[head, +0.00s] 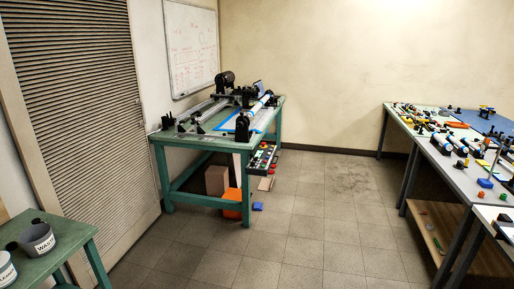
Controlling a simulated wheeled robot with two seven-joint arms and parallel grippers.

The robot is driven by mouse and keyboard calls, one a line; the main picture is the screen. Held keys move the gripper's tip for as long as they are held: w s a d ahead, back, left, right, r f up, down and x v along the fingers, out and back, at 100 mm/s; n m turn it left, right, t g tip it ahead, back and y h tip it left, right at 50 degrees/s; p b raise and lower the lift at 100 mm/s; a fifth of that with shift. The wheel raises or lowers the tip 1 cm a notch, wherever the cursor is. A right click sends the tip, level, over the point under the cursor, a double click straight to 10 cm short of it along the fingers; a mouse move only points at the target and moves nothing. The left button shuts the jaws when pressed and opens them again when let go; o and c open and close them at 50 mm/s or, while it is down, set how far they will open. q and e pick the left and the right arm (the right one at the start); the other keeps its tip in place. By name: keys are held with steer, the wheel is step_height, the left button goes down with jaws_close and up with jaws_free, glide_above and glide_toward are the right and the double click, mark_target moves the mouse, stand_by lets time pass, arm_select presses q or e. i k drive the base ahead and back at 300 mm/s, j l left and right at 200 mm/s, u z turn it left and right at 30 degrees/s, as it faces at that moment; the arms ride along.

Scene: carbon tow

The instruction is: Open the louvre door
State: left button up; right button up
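The louvre door (80,110) is a tall tan slatted panel at the left of the head view. It stands in a pale frame in the left wall, and it looks shut. I cannot make out a handle on it. The lower left part of the door is hidden behind a small green table. Neither of my grippers shows in this view.
The green table (62,262) with a grey waste bin (37,240) stands before the door's lower left. A green workbench (160,137) with machinery stands right of the door. Cluttered tables (455,172) line the right side. The tiled floor (300,235) between is clear.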

mark_target(72, 104)
steer(key=i+u, duration=0.1)
steer(key=i, duration=0.45)
steer(key=i+l, duration=0.15)
steer(key=i, duration=0.4)
steer(key=i+l+u, duration=0.15)
steer(key=i, duration=0.4)
steer(key=i+j+u, duration=0.15)
steer(key=i+u, duration=0.3)
steer(key=i, duration=0.5)
steer(key=i+l+u, duration=0.15)
steer(key=i+u, duration=0.3)
steer(key=i, duration=0.5)
